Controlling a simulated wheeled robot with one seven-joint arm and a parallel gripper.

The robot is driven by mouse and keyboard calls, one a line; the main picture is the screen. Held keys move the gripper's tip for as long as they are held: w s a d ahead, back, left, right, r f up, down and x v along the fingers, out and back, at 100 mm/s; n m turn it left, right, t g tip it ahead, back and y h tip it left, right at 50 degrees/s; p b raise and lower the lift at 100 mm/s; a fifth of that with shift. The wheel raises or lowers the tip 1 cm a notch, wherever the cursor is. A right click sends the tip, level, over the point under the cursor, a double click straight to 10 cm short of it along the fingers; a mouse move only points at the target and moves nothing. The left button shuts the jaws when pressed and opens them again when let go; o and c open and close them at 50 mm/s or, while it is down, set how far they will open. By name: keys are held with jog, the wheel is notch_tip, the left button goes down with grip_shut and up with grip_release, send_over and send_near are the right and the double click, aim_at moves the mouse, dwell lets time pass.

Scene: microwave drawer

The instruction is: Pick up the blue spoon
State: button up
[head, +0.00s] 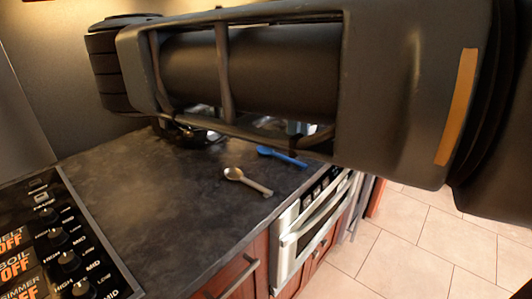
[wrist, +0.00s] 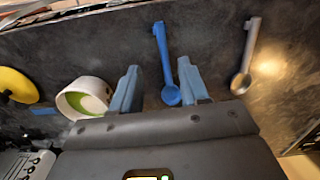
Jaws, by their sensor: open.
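The blue spoon (head: 281,156) lies on the dark countertop near its right edge in the head view, with my arm passing above and beyond it. In the wrist view the blue spoon (wrist: 163,52) points away from me, its bowl end nearest. My gripper (wrist: 158,68) is open, and in that view the spoon shows between its two fingers, closer to the right one. I cannot tell the height of the fingers above the counter. My gripper is not clearly visible in the head view.
A grey spoon (head: 247,182) lies beside the blue one, to the right in the wrist view (wrist: 246,58). A white bowl with green inside (wrist: 84,99) and a yellow object (wrist: 18,85) are on the left. A stove panel (head: 65,240) is at the left of the head view.

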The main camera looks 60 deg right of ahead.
aim_at(293, 159)
jog(key=f, duration=0.4)
jog(key=w+f+p, duration=0.1)
jog(key=f, duration=0.1)
jog(key=shift+a+f, duration=0.15)
jog(key=shift+f, duration=0.65)
jog(key=shift+f, duration=0.1)
jog(key=shift+c, duration=0.3)
grip_shut()
